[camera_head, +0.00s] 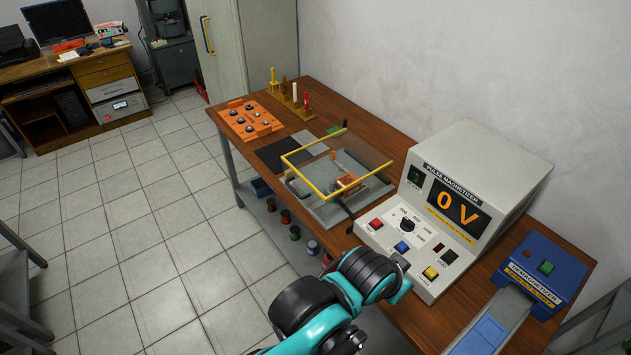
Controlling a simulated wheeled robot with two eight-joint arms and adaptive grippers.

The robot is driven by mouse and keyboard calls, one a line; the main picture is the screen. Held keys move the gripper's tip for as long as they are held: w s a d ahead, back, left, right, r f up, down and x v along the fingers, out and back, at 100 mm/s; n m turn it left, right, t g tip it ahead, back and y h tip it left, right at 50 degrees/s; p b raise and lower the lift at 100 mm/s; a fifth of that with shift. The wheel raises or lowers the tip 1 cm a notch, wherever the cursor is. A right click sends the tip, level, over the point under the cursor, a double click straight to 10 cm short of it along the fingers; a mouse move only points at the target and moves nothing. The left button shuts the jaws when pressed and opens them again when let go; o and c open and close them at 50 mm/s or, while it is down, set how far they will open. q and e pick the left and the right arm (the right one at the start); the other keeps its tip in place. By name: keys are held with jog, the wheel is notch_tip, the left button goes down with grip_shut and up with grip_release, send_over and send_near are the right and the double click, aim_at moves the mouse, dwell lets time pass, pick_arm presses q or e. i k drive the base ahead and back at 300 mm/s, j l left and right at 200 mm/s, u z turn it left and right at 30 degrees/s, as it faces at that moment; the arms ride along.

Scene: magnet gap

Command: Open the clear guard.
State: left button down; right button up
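The clear guard (308,150) has a yellow-edged frame and sits over a grey fixture on the wooden bench. Its frame looks roughly level above the fixture, though I cannot tell its exact angle. A small black part is at its far corner and a black lever-like part is at its near corner. An orange-brown coil-like part (347,183) shows inside the fixture. One of my teal arms reaches in from the bottom, in front of the magnetizer, apart from the guard in the picture. I cannot make out a gripper on it. My other arm is out of view.
The pulse magnetizer (459,175), reading 0 V, stands to the right of the guard. A blue demagnetizer (543,270) is farther right. An orange tray (250,118) and several upright colored pieces are at the far end of the bench (309,92). Tiled floor lies open to the left.

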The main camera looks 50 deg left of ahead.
aim_at(283, 158)
jog(key=u, duration=1.85)
jog(key=i+j+z, duration=0.15)
jog(key=i+j, duration=0.3)
